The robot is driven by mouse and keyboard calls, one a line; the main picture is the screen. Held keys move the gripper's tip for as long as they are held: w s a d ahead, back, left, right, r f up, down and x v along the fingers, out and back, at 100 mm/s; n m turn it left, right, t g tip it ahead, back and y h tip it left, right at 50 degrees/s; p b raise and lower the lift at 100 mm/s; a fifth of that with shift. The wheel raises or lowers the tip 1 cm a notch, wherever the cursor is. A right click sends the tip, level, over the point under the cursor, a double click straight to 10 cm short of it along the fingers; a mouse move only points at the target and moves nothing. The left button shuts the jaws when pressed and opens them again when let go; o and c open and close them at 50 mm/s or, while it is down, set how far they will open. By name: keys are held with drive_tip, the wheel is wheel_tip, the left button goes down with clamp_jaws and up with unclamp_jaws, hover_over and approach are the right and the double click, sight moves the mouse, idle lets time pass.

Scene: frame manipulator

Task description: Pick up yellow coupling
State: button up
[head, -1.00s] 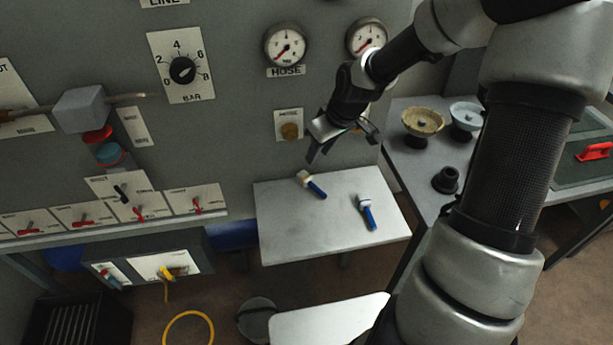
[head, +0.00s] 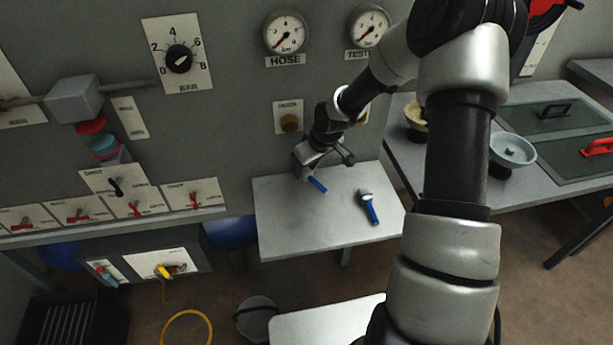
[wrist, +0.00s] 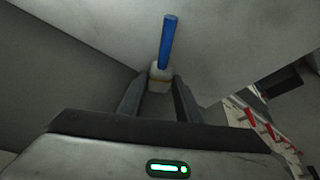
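The coupling with a yellowish band (wrist: 160,76) lies on the small grey table (head: 270,225), its blue end (wrist: 168,40) pointing away from my gripper in the wrist view. In the head view only its blue end (head: 317,184) shows; my gripper hides the rest. My gripper (head: 325,166) is low over the table's back edge. In the wrist view its fingers (wrist: 159,82) are apart, with the banded end between or just beyond their tips. I cannot tell whether they touch it.
A second blue-ended coupling (head: 368,206) lies to the right on the same table. The grey panel with gauges and a gold port (head: 290,123) rises close behind. A bench with bowls (head: 512,150) stands to the right. The table's front is clear.

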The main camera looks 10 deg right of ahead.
sight(307, 171)
clamp_jaws()
drive_tip(key=shift+s+r, duration=0.15)
drive_tip(key=shift+r, duration=0.35)
wheel_tip(307, 171, up, 6)
drive_tip(key=shift+r+p, duration=0.25)
drive_tip(key=shift+p, duration=0.45)
drive_tip(key=s+p, duration=0.2)
drive_tip(key=s, duration=1.7)
drive_tip(key=w+r+m+h+p, duration=0.1)
drive_tip(key=w+r+p, duration=0.3)
drive_tip(key=r, duration=0.5)
drive_tip(key=w+r+m+h+p, duration=0.1)
drive_tip(key=w+r+m+p, duration=0.3)
drive_tip(key=r, duration=0.5)
drive_tip(key=shift+w+d+m+t+p, duration=0.3)
drive_tip(key=shift+w+t+p, duration=0.1)
drive_tip(key=shift+w, duration=0.55)
